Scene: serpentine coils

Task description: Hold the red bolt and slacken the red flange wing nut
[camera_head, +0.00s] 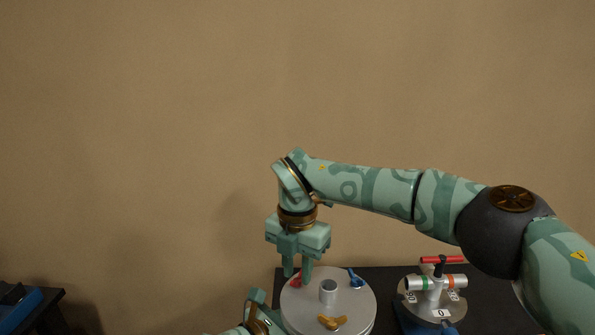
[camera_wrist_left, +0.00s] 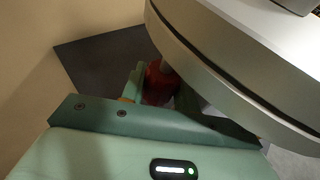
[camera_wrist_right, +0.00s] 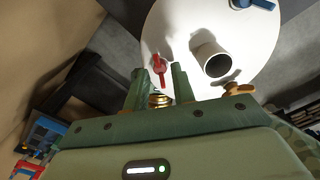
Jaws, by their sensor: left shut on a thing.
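The red flange wing nut (camera_wrist_right: 160,66) lies on top of the round grey flange (camera_head: 356,306), near its left edge. It shows partly in the head view (camera_head: 296,283). My right gripper (camera_head: 297,275) points down over it and is open, with one fingertip on each side of the nut in the right wrist view. Whether the fingers touch it I cannot tell. The red bolt (camera_wrist_left: 158,84) is under the flange's rim in the left wrist view. My left gripper (camera_wrist_left: 160,94) is shut on it from the side; in the head view the flange hides its fingertips.
A blue wing nut (camera_head: 355,279), a yellow-brown wing nut (camera_head: 332,323) and a grey pipe stub (camera_head: 328,291) stand on the flange. A valve with a red handle (camera_head: 443,260) stands at the right on the dark table. A blue object (camera_head: 22,300) is at far left.

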